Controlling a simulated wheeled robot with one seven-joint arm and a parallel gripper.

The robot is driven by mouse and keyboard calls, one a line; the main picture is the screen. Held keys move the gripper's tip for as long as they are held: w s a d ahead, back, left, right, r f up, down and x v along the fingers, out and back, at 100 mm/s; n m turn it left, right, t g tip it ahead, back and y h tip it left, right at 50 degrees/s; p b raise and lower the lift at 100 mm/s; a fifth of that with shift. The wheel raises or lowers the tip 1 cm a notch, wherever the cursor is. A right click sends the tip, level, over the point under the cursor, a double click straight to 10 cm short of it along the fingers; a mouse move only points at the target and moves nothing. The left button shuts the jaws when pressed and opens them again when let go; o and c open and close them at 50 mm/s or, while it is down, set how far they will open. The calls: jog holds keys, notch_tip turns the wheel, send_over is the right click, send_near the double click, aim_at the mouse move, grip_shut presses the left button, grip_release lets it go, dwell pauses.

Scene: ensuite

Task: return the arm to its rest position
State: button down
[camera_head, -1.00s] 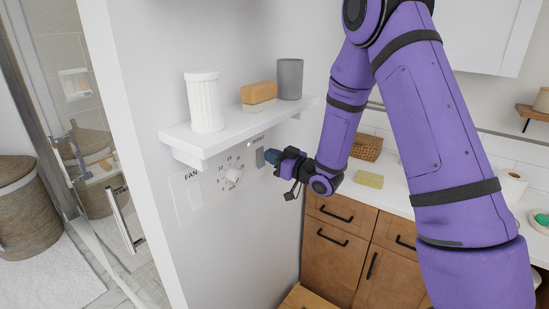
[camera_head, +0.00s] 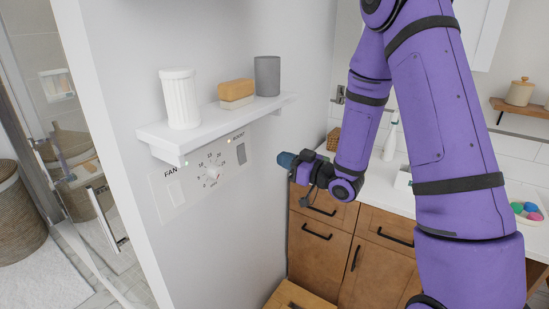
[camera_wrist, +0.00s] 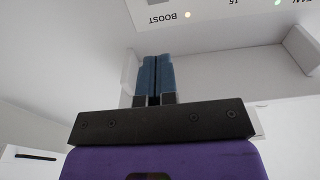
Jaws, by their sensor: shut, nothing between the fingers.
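My gripper (camera_head: 286,159) is at the end of my purple arm, in front of the wall to the right of the fan panel. Its blue fingers are shut and empty, and they point left toward the wall. In the wrist view the fingers (camera_wrist: 154,80) lie side by side. The fan panel (camera_head: 205,177) has a dial in its middle, a switch at each end and small lights. The gripper is apart from the panel.
A white shelf (camera_head: 216,122) above the panel holds a ribbed white cup (camera_head: 181,100), a soap bar (camera_head: 236,90) on a block and a grey cup (camera_head: 267,76). Wooden cabinets (camera_head: 318,251) and a counter stand right, behind my arm. A glass door and basket (camera_head: 20,215) are left.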

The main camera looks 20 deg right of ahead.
jog(key=shift+s+d, duration=0.2)
jog(key=shift+s, duration=0.05)
jog(key=shift+r, duration=0.1)
dwell(0.3)
jog(key=s+d+r+m+g+h, duration=0.4)
jog(key=s+r+h, duration=0.3)
jog(key=r+h, duration=0.5)
jog(key=s+r+m+g, duration=0.1)
jog(key=s+r+g, duration=0.1)
jog(key=s, duration=1)
jog(key=s+a+r+m+g+y, duration=0.1)
jog(key=s+r+m+g, duration=0.1)
jog(key=s, duration=1)
jog(key=shift+s+a+r+g, duration=0.25)
jog(key=shift+r+g, duration=0.35)
jog(key=shift+g, duration=0.4)
jog(key=shift+w, duration=0.1)
